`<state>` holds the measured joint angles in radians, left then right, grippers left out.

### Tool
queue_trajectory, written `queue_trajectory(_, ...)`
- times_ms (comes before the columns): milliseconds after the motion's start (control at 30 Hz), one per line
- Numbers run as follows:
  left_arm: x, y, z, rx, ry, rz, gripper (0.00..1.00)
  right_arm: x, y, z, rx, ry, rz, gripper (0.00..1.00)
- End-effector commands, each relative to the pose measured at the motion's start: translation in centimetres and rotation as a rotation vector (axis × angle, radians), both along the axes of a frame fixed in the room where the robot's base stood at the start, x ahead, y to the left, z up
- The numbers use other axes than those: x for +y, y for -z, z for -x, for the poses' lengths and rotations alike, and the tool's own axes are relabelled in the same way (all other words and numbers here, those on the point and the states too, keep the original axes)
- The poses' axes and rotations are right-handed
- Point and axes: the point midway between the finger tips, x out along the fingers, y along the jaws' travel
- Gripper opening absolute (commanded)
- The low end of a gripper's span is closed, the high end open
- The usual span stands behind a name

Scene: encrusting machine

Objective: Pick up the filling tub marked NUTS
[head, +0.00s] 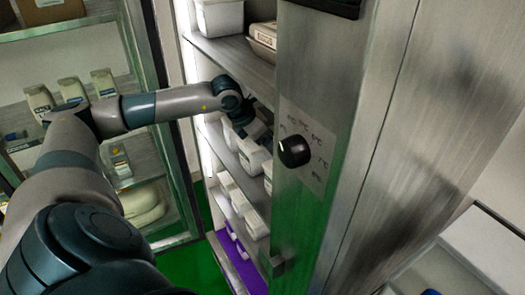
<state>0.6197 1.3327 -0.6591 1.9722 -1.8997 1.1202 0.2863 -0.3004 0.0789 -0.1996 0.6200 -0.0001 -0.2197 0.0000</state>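My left arm comes in from the left and reaches into an open steel cabinet with shelves. My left gripper (252,133) is at the middle shelf, just above and beside a white tub (252,156). The cabinet's edge and the wrist partly hide its fingers, so I cannot tell whether they are open or touching the tub. No label reading NUTS is legible on this tub. A pale tub with a small reddish label (262,37) stands on the upper shelf, partly cut off by the cabinet front; its lettering is too small to read. My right gripper is not in view.
The cabinet's steel front with a black dial (293,151) blocks the right side. More white tubs (243,205) stand on a lower shelf, above a purple tray (231,262). A glass-fronted case at left holds several cartons (72,90). Green floor (206,268) shows below.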

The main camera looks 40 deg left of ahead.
Motion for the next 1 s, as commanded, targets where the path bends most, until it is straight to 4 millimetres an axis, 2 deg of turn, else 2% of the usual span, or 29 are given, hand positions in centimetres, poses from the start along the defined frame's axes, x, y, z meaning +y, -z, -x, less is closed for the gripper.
queue_trajectory(1000, 0.01, 0.41, 0.01, 0.000, 0.000, 0.000, 0.85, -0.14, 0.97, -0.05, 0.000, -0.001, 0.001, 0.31)
